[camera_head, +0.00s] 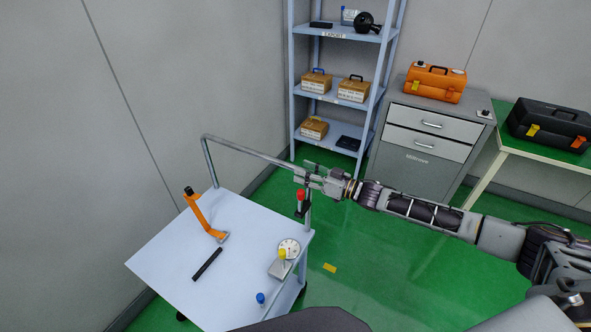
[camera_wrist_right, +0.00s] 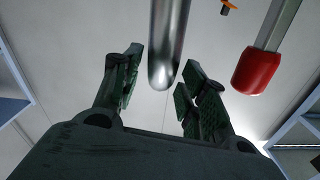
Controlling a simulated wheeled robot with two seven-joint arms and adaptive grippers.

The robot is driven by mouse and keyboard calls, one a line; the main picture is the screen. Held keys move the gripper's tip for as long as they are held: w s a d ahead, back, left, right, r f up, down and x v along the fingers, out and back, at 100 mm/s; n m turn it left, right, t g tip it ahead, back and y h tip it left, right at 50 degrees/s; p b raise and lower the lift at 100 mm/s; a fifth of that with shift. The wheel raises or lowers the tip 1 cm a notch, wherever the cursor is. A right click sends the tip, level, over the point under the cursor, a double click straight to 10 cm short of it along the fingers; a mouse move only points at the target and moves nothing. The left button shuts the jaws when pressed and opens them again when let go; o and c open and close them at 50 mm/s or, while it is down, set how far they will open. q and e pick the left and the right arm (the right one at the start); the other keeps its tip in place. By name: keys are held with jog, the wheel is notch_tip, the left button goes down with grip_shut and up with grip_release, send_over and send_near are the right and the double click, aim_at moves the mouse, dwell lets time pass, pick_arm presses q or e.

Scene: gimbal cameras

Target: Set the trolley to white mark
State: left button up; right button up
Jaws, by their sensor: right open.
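The trolley (camera_head: 185,255) has a pale blue top and a grey push handle (camera_head: 240,147) raised along its far side. My right gripper (camera_head: 308,174) is at the right end of this handle. In the right wrist view my right gripper (camera_wrist_right: 158,78) is open, and the round metal handle bar (camera_wrist_right: 168,45) shows between its fingers. I cannot tell whether the fingers touch the bar. No white mark on the floor shows. My left gripper is not in view.
On the trolley are an orange tool (camera_head: 204,216), a black bar (camera_head: 207,264) and a dial gauge (camera_head: 288,249). A red knob (camera_head: 300,194) is just below my right gripper. A yellow floor mark (camera_head: 329,267) lies right of the trolley. Shelves (camera_head: 340,95) and a cabinet (camera_head: 425,140) stand behind.

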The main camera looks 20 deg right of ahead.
jog(key=shift+x, duration=0.9)
jog(key=shift+w+a, duration=0.4)
jog(key=shift+a, duration=0.05)
jog(key=shift+w+a, duration=0.25)
jog(key=c, duration=0.9)
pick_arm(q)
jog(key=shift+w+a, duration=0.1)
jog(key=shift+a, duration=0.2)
pick_arm(e)
jog(key=shift+a, duration=0.1)
grip_shut()
